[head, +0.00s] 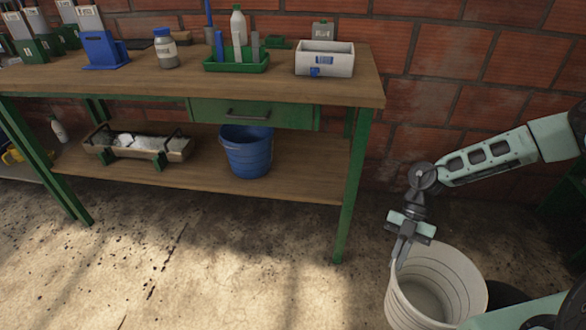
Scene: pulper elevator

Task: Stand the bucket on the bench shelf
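A pale, off-white bucket (455,280) is at the lower right of the head view, upright or nearly so and empty inside as far as I see. Its bottom is cut off by the frame, so I cannot tell if it touches the floor. My gripper (400,255) points down at the bucket's left rim, its fingers close together and apparently pinching the wall. The green-legged bench has a low wooden shelf (310,165). A blue bucket (246,152) stands upright on that shelf, under the drawer.
A wooden tray (138,146) sits on the shelf's left part. The shelf's right part is bare, beside the front right leg (352,190). The benchtop (280,88) above holds bottles, a green tray and a white box (324,60). The floor in front is clear.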

